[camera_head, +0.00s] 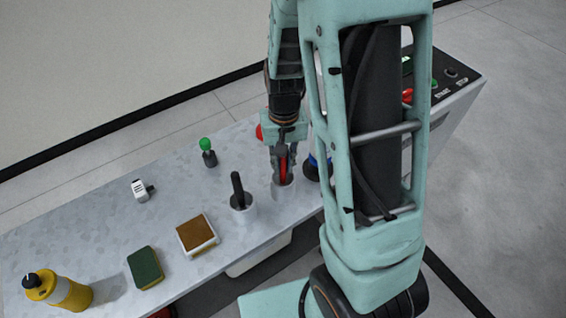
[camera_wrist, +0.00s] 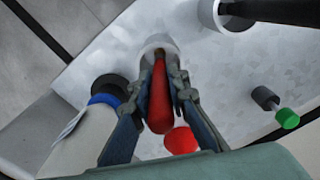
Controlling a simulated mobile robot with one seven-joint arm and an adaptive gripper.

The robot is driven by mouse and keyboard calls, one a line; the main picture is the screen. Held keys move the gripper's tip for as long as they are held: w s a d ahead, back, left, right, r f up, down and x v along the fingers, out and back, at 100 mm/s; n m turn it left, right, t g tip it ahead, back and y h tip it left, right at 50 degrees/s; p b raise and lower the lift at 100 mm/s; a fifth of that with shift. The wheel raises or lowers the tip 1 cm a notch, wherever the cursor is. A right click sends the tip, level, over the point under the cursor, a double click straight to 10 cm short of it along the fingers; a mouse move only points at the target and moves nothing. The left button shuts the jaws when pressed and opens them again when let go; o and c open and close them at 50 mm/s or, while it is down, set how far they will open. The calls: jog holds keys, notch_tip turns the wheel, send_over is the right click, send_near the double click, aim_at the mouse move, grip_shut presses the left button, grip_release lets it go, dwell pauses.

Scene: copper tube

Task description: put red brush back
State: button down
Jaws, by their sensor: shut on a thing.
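My gripper (camera_head: 284,168) is shut on the red brush (camera_head: 284,172), pointing down over the worktop. In the wrist view, the red brush (camera_wrist: 158,100) stands between my gripper's fingers (camera_wrist: 157,85). Its far end reaches into the mouth of a white round holder (camera_wrist: 153,42). In the head view, this holder (camera_head: 284,189) is right below my fingers. How deep the brush sits, and whether it touches the holder's bottom, is hidden.
A black-handled brush stands in another white holder (camera_head: 243,214) to the left. A blue-ringed bottle (camera_wrist: 100,100) stands close beside my gripper. A red knob (camera_wrist: 181,140) and a green-topped knob (camera_head: 206,146) are nearby. A sponge (camera_head: 146,268) and yellow bottle (camera_head: 60,290) are farther left.

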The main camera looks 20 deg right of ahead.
jog(key=shift+f, duration=0.2)
jog(key=c, duration=1.9)
grip_release()
jog(key=shift+r, duration=0.1)
notch_tip(320, 180, up, 12)
jog(key=shift+r+p, duration=0.15)
jog(key=shift+p, duration=0.4)
